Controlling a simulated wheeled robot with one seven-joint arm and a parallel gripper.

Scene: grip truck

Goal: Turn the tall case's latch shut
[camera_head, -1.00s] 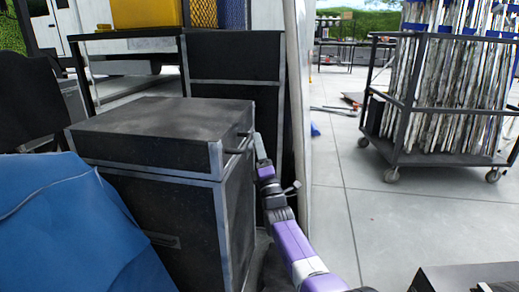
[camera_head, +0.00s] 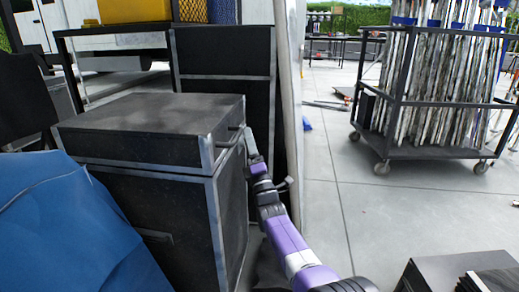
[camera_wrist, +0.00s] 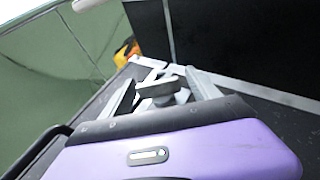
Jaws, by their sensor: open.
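The tall case (camera_head: 155,150) is black with metal edges and stands at left centre in the head view, its lid down. My gripper (camera_head: 249,138) is at the case's right side, near the lid seam, with the purple arm reaching up from below. In the wrist view my gripper (camera_wrist: 163,88) is open, one grey finger on each side. A grey latch-like piece (camera_wrist: 156,88) shows between the fingers; I cannot tell if they touch it. In the head view a short dark bar (camera_head: 236,131) sticks out from the case beside my fingertips. The latch's exact angle is unclear.
A blue cloth-like cover (camera_head: 65,225) is in front of the case at left. Another black case (camera_head: 222,55) and a pale upright panel (camera_head: 290,110) stand close behind and right of my gripper. A wheeled cart (camera_head: 430,150) is at right, with open floor (camera_head: 370,215) before it.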

